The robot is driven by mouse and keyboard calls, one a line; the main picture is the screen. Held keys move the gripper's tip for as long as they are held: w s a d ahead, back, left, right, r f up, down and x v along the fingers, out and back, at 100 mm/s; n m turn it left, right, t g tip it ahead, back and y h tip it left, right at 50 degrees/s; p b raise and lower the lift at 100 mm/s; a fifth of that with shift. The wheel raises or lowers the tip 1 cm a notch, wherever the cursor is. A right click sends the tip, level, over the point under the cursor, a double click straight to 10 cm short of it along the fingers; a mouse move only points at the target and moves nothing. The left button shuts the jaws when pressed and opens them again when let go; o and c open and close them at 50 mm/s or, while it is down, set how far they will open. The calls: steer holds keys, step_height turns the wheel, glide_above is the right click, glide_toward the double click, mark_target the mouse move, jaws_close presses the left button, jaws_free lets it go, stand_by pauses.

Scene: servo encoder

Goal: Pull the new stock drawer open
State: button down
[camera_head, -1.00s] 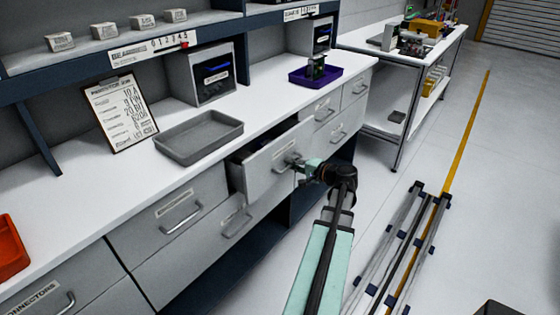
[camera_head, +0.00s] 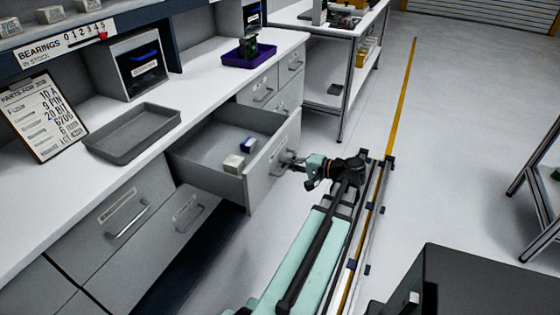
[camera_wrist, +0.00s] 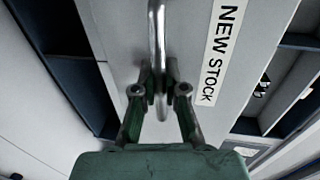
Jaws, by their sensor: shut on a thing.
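The new stock drawer (camera_head: 216,158) stands well out from the bench in the head view, with its inside showing. A small white box (camera_head: 233,164) and a small blue-and-white box (camera_head: 248,145) lie in it. In the wrist view its front (camera_wrist: 257,35) bears a "NEW STOCK" label (camera_wrist: 219,52). My gripper (camera_head: 291,160) is at the drawer front. In the wrist view my gripper (camera_wrist: 160,88) is shut on the metal drawer handle (camera_wrist: 157,38), one finger on each side.
A grey tray (camera_head: 133,132) and a purple tray (camera_head: 248,50) stand on the white bench top. Shut drawers with handles (camera_head: 127,218) lie to the left of the open one.

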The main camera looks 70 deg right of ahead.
steer(key=shift+s, duration=0.15)
steer(key=c, duration=1.2)
jaws_free()
steer(key=v, duration=1.2)
